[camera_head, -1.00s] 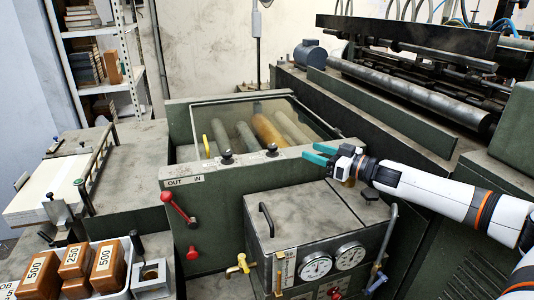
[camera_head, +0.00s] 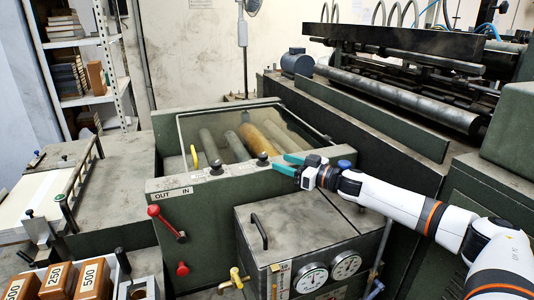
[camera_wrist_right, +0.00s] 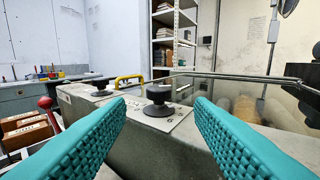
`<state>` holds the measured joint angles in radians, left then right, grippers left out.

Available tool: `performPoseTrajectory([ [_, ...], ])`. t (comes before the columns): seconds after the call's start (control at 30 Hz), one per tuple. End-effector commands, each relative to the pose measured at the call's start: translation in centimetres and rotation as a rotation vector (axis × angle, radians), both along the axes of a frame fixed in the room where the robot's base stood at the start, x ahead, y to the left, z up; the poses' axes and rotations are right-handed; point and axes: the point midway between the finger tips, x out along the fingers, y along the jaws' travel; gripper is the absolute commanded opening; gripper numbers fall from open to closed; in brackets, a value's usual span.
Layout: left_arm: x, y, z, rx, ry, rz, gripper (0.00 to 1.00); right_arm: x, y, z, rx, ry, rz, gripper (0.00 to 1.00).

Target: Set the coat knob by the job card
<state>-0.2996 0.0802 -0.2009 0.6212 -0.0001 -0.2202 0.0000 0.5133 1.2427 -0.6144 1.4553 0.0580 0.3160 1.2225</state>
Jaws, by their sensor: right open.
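Two black knobs stand on the top edge of the green machine box: a right knob (camera_head: 263,158) and a left knob (camera_head: 216,168). I cannot tell by label which is the coat knob. My right gripper (camera_head: 282,164) has teal fingers, just right of the right knob. In the right wrist view the nearer knob (camera_wrist_right: 158,96) shows between the open fingers, ahead of them and not gripped; the other knob (camera_wrist_right: 99,84) is farther back. A small card (camera_head: 280,278) hangs on the front of the grey box; its print is too small to read.
A red lever (camera_head: 165,220) marked OUT/IN is on the box front. A yellow handle (camera_head: 194,157) and a glass cover (camera_head: 245,125) over rollers lie behind the knobs. The grey box with dials (camera_head: 312,277) stands below my right arm.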

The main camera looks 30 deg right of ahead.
Motion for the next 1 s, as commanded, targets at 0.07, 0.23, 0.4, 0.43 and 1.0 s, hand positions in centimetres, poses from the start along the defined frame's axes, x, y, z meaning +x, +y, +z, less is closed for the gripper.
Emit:
performPoseTrajectory([
  [0.07, 0.0, 0.0, 0.8, 0.000, 0.000, 0.000, 0.36, 1.3, 0.7, 0.6, 0.002, -0.005, 0.002, 0.48],
  [0.23, 0.0, 0.0, 1.6, 0.000, 0.000, 0.000, 0.36, 3.9, 1.7, 0.5, 0.000, -0.003, 0.003, 0.48],
  [0.4, 0.0, 0.0, 1.9, 0.000, 0.000, 0.001, 0.36, 5.7, 2.3, 0.2, 0.002, -0.001, 0.001, 0.48],
  [0.43, 0.0, 0.0, 1.9, 0.000, 0.000, 0.001, 0.36, 5.9, 2.4, 0.2, 0.000, -0.001, 0.001, 0.48],
  [1.0, 0.0, 0.0, 1.9, 0.001, 0.001, 0.001, 0.36, 6.3, 2.5, 0.0, -0.001, 0.001, 0.001, 0.15],
])
